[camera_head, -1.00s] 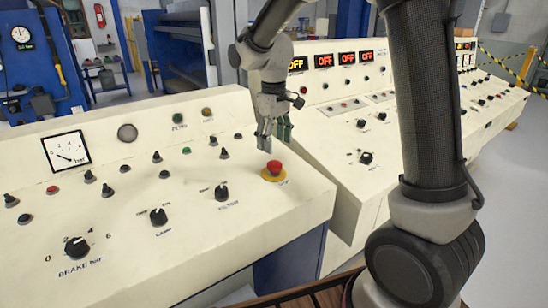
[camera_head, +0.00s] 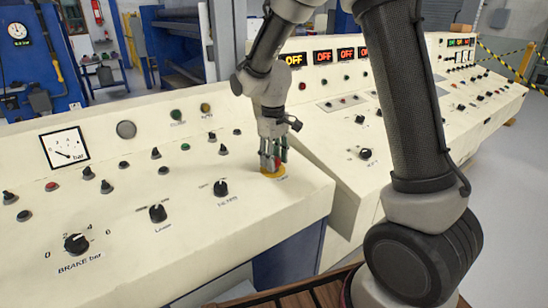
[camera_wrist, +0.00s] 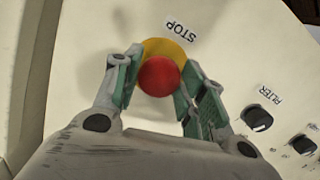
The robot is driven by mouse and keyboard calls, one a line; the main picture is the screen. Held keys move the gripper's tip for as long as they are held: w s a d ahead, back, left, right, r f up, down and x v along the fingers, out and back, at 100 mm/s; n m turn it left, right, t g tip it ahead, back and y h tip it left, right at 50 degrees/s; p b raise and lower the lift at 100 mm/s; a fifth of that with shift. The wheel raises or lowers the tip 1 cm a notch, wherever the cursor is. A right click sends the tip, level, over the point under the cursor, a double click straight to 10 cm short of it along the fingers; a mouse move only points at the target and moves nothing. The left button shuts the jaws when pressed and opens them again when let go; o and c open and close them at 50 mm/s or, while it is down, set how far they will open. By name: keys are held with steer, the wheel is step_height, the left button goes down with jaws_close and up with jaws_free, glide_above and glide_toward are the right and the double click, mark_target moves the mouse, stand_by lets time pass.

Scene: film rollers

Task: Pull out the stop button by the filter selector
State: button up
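The red mushroom-shaped stop button (camera_wrist: 158,76) sits on a yellow disc (camera_wrist: 165,47) beside the label STOP in the wrist view. In the head view my fingers hide most of the button, and the yellow disc (camera_head: 273,174) shows around them. My gripper (camera_wrist: 152,83) has its green-padded fingers on either side of the button, pointing down at the panel. The fingers are apart, with the red head between them. I cannot tell whether the pads touch it. The black filter selector (camera_wrist: 257,117) is right of the button in the wrist view and left of it in the head view (camera_head: 220,188).
The cream control panel (camera_head: 110,220) carries several knobs, switches and a gauge (camera_head: 65,146). A second console (camera_head: 350,190) with lit OFF displays stands to the right across a narrow gap. The panel surface around the button is mostly clear.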

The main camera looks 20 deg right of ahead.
jaws_close()
steer(key=shift+r, duration=0.75)
steer(key=o, duration=0.8)
jaws_free()
steer(key=shift+r, duration=0.1)
step_height(320, 180, up, 12)
steer(key=shift+s+f, duration=0.1)
